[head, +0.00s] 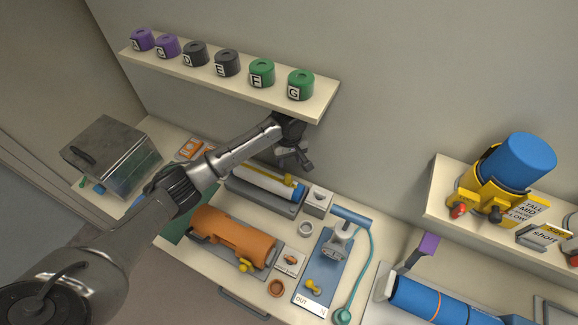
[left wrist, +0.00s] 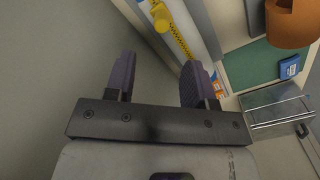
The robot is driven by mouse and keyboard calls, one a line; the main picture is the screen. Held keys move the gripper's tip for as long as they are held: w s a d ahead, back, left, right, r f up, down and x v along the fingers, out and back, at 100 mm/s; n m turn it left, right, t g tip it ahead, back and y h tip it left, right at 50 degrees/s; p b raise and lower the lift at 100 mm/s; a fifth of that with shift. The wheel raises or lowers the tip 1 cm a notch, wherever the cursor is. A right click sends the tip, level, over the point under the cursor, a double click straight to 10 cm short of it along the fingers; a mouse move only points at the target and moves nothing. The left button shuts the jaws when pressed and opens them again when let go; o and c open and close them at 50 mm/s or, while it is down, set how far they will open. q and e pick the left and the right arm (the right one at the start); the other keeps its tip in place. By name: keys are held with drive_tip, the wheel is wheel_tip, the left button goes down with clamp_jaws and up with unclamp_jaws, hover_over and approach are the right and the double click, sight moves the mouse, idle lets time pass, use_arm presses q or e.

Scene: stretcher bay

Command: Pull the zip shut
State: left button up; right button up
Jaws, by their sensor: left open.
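A white and blue roll (head: 265,187) with a yellow zip strip (head: 253,173) along its top lies in a grey cradle on the bench. A yellow slider (head: 288,180) sits near its right end. The strip (left wrist: 180,36) and the slider (left wrist: 160,15) also show at the top of the left wrist view. My left gripper (head: 295,164) hangs above and behind the roll's right end, apart from the slider. In the left wrist view my left gripper (left wrist: 158,70) is open, with nothing between its fingers. My right gripper is out of view.
A shelf (head: 230,87) with several lettered jars overhangs close above my left gripper. An orange roll (head: 232,234) lies in front. A metal box (head: 112,157) stands left; a blue panel (head: 313,283) and small blocks are right. The wall is close behind.

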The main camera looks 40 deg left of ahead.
use_arm(q)
drive_tip(key=shift+r, duration=0.65)
drive_tip(key=s+d+f+m+t+p, duration=0.1)
drive_tip(key=s+d+f+m, duration=0.25)
drive_tip(key=s, duration=0.25)
drive_tip(key=s+d+f+m+h+p, duration=0.1)
drive_tip(key=s+d+f+m, duration=0.1)
drive_tip(key=s+d, duration=0.3)
drive_tip(key=s+d+f+m+t+p, duration=0.1)
drive_tip(key=s+d+f+m+p, duration=0.1)
drive_tip(key=s+d+m, duration=0.3)
drive_tip(key=s+a+r+m+p, duration=0.1)
drive_tip(key=s+r, duration=0.2)
drive_tip(key=s, duration=0.7)
drive_tip(key=s+a+r+m+t+p, duration=0.1)
drive_tip(key=s+a+r, duration=0.1)
drive_tip(key=s, duration=0.8)
drive_tip(key=shift+r+m+t+y+p, duration=0.3)
drive_tip(key=shift+r+m+y+p, duration=0.1)
drive_tip(key=shift+r, duration=0.3)
